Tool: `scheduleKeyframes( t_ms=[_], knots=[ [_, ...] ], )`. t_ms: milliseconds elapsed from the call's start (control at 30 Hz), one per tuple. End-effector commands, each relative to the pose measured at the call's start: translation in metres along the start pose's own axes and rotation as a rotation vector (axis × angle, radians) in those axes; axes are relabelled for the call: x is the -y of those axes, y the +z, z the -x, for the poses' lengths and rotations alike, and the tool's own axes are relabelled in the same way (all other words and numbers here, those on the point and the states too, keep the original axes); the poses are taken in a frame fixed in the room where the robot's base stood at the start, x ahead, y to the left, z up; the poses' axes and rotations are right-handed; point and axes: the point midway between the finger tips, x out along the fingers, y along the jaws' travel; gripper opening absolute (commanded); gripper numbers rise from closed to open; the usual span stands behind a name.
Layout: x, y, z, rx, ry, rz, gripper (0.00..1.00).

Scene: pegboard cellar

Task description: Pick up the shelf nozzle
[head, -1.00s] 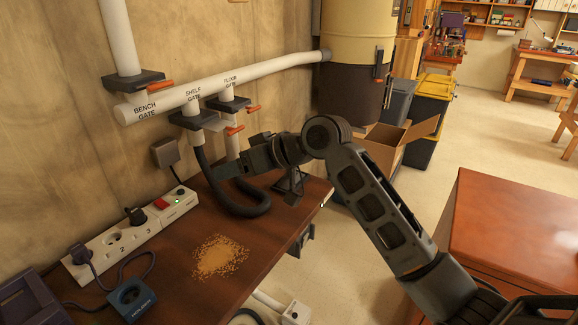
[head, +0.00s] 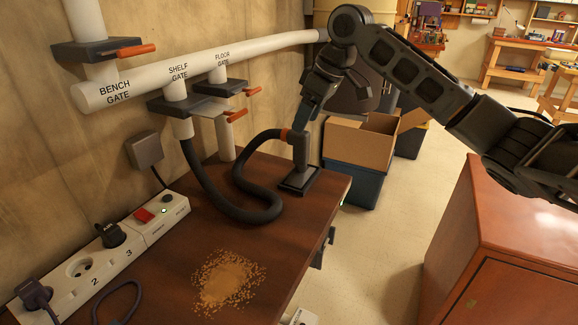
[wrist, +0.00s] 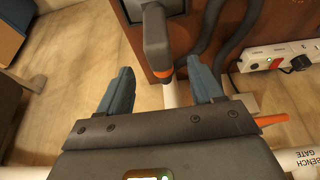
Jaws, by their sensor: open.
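The shelf nozzle (head: 301,154) is a dark upright piece with a flat foot, standing at the far right corner of the brown bench. An orange collar joins it to the black hose (head: 240,212), which loops back to the shelf gate (head: 182,103). My gripper (head: 304,118) points down at the nozzle's top in the head view, partly hiding it. In the wrist view my gripper (wrist: 159,66) is open, its two blue-grey fingers apart. The nozzle's dark top (wrist: 157,35) lies between and just ahead of the fingertips. Contact cannot be made out.
A pile of sawdust (head: 228,280) lies on the bench front. A power strip (head: 100,262) runs along the wall. An open cardboard box (head: 355,145) sits beyond the bench. A red-brown cabinet (head: 500,235) stands at right, with bare floor between.

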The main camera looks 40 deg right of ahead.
Motion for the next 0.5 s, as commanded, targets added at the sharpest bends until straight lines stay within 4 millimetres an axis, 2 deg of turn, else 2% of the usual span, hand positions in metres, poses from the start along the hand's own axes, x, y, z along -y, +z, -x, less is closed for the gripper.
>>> scheduleKeyframes(
  t_ms=[367, 500],
  knots=[
    [-0.001, 0.002, -0.034, 0.002, 0.000, -0.002, 0.66],
    [-0.002, 0.005, -0.054, 0.003, 0.001, -0.001, 0.66]
  ],
)
